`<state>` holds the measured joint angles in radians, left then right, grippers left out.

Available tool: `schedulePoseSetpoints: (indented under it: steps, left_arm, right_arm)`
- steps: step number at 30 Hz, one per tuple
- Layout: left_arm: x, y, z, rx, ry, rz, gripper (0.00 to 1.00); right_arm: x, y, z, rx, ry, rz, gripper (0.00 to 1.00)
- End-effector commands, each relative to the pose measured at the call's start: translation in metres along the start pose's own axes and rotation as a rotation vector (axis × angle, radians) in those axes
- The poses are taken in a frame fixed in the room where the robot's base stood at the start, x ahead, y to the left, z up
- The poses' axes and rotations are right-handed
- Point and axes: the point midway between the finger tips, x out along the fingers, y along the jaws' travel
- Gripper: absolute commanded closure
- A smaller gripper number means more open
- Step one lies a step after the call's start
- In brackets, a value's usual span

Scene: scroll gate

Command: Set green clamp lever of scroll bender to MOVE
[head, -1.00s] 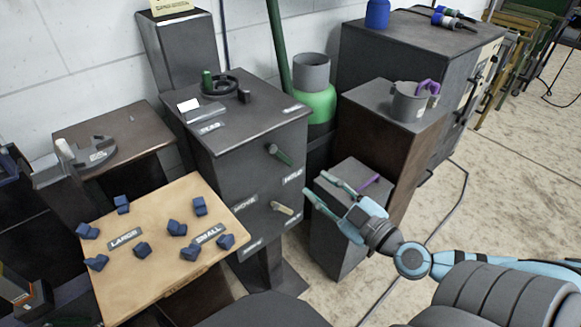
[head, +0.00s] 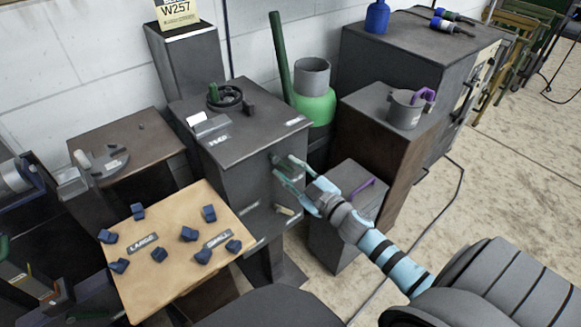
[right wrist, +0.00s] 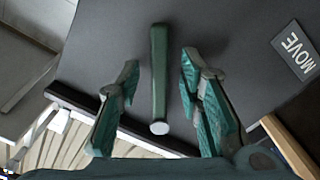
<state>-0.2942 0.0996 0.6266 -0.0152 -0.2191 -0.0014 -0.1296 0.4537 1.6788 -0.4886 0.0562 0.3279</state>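The dark green clamp lever (head: 277,158) is on the front face of the grey scroll bender cabinet (head: 225,165). In the right wrist view the lever (right wrist: 159,75) is a bar with a pale end, standing between my two fingers. My right gripper (head: 283,170) is open at the lever, with gaps on both sides of it. Its teal finger pads (right wrist: 158,68) show in the wrist view. A MOVE label (right wrist: 296,50) is on the same face, to the right there. My left gripper is not in view.
A beige knob or lever (head: 285,210) sits lower on the cabinet face. A tan board (head: 165,280) with several blue blocks stands left. A low grey box with a purple handle (head: 362,188) and a brown cabinet (head: 380,145) stand right. Open floor lies further right.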

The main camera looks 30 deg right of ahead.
Motion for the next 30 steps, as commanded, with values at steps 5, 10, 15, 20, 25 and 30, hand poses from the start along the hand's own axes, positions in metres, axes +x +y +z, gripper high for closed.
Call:
schedulePoseSetpoints:
  steps: [5, 10, 15, 20, 25, 30]
  left_arm:
    - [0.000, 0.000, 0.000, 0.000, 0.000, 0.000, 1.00]
    - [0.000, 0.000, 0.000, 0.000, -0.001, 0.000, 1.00]
    - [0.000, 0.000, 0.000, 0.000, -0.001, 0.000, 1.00]
    - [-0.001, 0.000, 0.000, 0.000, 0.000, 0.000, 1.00]
    - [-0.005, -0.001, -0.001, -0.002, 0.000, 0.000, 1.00]
    - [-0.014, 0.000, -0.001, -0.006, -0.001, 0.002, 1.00]
  right_arm:
    - [0.000, 0.000, 0.000, -0.001, 0.000, 0.000, 0.87]
    - [0.000, 0.000, 0.000, -0.001, -0.001, 0.000, 1.00]
    - [0.000, 0.000, 0.000, -0.001, -0.001, 0.000, 1.00]
    - [0.000, 0.000, 0.000, 0.008, -0.001, 0.000, 1.00]
    - [0.000, -0.003, -0.001, 0.050, -0.001, 0.000, 1.00]
    - [0.001, -0.008, -0.002, 0.141, -0.002, 0.000, 1.00]
